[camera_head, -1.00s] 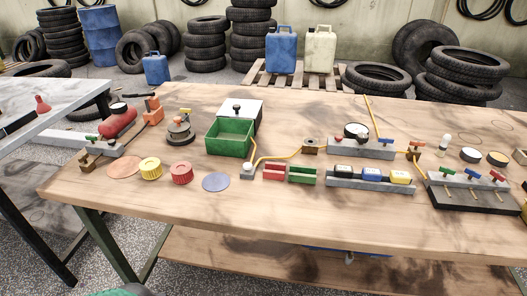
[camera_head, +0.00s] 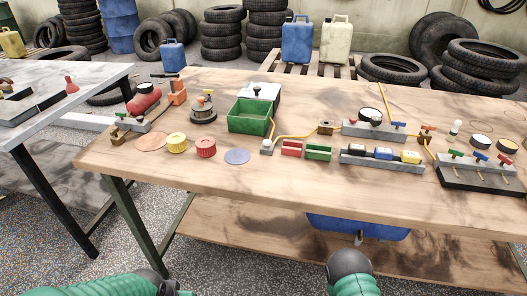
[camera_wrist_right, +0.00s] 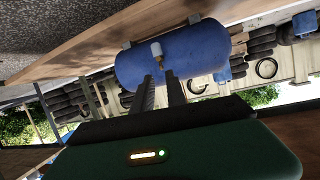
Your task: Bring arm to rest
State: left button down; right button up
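My right gripper (camera_wrist_right: 162,92) shows in the right wrist view as two dark fingers set apart, with a gap between them. Nothing is visibly held. Beyond the fingertips is a blue tank (camera_wrist_right: 180,52) under the bench, with a small white and brass valve (camera_wrist_right: 157,52) near the fingertips in the picture; I cannot tell whether they touch. The tank also shows below the bench top in the head view (camera_head: 340,226). There, green and dark parts of my arms show at the bottom edge, but neither gripper is visible.
The wooden bench (camera_head: 240,180) carries a green box (camera_head: 248,123), red (camera_head: 205,147) and yellow caps (camera_head: 177,143), a block rack (camera_head: 382,162) and a lever panel (camera_head: 480,178). A grey table (camera_head: 60,82) stands left. Tyres and jerrycans stand behind. Speckled floor is clear at front left.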

jog(key=w+a+r+n+g+y, duration=0.1)
jog(key=a+r+g+y, duration=0.3)
jog(key=a+r, duration=0.5)
jog(key=s+a+r+n+g+y, duration=0.1)
jog(key=s+a+r+n+g, duration=0.15)
jog(key=s+r, duration=0.55)
jog(key=s+a+r+n+g+y, duration=0.15)
jog(key=s+r+g, duration=0.35)
jog(key=s, duration=0.5)
notch_tip(320, 180, up, 36)
jog(key=d+t+p, duration=0.1)
jog(key=p, duration=3.3)
jog(key=shift+s+n+h+p, duration=0.3)
jog(key=shift+s+h+p, duration=0.05)
jog(key=shift+p, duration=0.05)
